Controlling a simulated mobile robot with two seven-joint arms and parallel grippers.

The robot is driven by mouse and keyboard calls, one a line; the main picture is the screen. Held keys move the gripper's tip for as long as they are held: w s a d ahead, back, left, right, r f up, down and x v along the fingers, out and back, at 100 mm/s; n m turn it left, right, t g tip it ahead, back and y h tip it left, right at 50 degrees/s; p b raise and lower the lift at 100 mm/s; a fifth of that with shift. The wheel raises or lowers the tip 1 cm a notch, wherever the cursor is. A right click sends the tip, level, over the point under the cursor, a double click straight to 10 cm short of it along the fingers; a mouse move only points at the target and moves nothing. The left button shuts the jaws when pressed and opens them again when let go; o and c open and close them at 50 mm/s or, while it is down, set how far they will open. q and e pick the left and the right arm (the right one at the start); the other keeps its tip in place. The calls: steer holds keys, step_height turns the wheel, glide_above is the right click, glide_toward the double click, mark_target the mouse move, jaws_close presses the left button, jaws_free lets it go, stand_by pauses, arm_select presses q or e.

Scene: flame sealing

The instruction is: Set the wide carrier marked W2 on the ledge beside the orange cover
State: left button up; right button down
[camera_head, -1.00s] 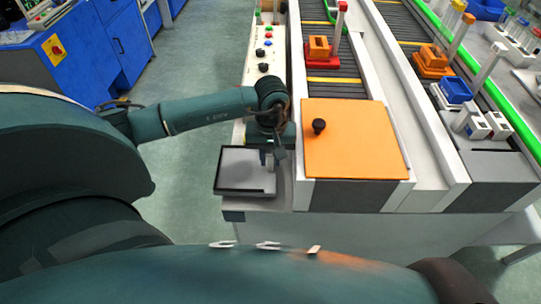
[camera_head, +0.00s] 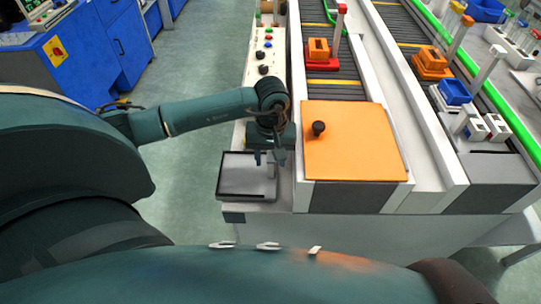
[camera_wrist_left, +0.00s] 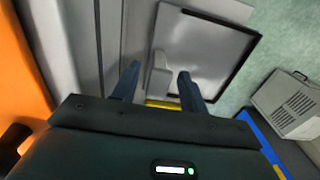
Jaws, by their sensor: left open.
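The wide carrier (camera_head: 240,177), a flat grey tray with a dark rim, lies on the pale ledge (camera_head: 285,190) just left of the orange cover (camera_head: 350,150). No W2 mark is legible. My left gripper (camera_head: 269,158) is over the carrier's right side. In the left wrist view, the gripper's fingers (camera_wrist_left: 160,86) are apart, one on each side of a pale upright grip that stands at the edge of the carrier (camera_wrist_left: 205,50). Gaps show between the grip and both fingers. The orange cover (camera_wrist_left: 18,75) is at the left there. My right gripper is not in view.
A black knob (camera_head: 318,129) stands on the orange cover. Behind it a roller conveyor carries a red-based holder (camera_head: 321,62). A control panel (camera_head: 264,50) with buttons lies beyond my left gripper. Open floor (camera_head: 185,190) is left of the ledge.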

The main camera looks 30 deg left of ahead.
arm_select(q)
step_height(320, 180, up, 2)
steer(key=shift+w+r+b, duration=0.1)
steer(key=shift+b, duration=0.45)
step_height(320, 180, up, 10)
steer(key=b, duration=0.1)
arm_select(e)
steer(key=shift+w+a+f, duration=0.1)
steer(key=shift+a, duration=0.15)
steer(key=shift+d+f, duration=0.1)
